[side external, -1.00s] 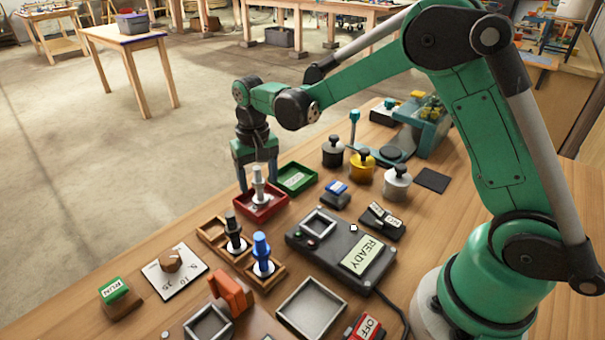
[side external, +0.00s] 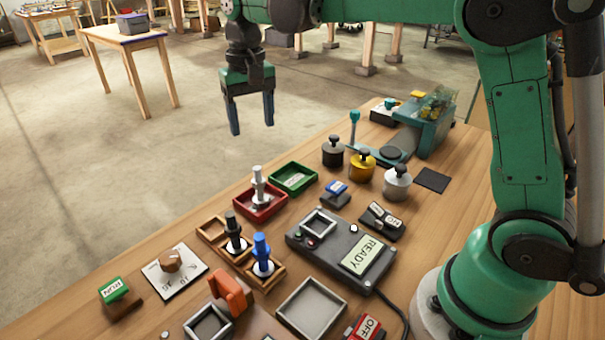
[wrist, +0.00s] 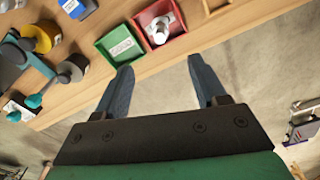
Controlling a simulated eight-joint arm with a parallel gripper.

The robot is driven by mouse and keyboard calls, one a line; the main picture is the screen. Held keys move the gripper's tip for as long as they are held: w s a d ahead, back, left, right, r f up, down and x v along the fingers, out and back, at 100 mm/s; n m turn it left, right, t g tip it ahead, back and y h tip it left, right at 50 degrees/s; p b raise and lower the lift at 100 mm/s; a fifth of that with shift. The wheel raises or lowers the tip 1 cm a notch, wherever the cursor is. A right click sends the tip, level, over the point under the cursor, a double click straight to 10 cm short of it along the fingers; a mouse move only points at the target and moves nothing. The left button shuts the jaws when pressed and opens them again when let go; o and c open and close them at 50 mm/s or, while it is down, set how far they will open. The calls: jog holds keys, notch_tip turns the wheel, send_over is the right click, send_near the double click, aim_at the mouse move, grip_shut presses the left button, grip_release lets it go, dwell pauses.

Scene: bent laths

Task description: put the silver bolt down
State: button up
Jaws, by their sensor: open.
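The silver bolt (side external: 258,184) stands upright in the red tray (side external: 262,210) near the far edge of the table. In the wrist view the silver bolt (wrist: 160,30) shows from above inside the red tray (wrist: 178,23). My gripper (side external: 252,130) is open and empty, with its fingers pointing down, well above the red tray and apart from the bolt. In the wrist view its two fingers (wrist: 163,85) are spread wide with nothing between them.
A green tray (side external: 293,179) adjoins the red tray. A wooden holder (side external: 213,234) with a black bolt (side external: 233,231) and a blue bolt (side external: 261,250) stands nearer. Weights, including a yellow one (side external: 362,164), and a control box marked READY (side external: 340,244) are to the right.

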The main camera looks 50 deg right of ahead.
jog(key=s+f+n+t, duration=0.3)
jog(key=s+t, duration=0.4)
jog(key=s, duration=0.6)
jog(key=shift+s+d+n, duration=0.2)
jog(key=shift+d+n, duration=0.2)
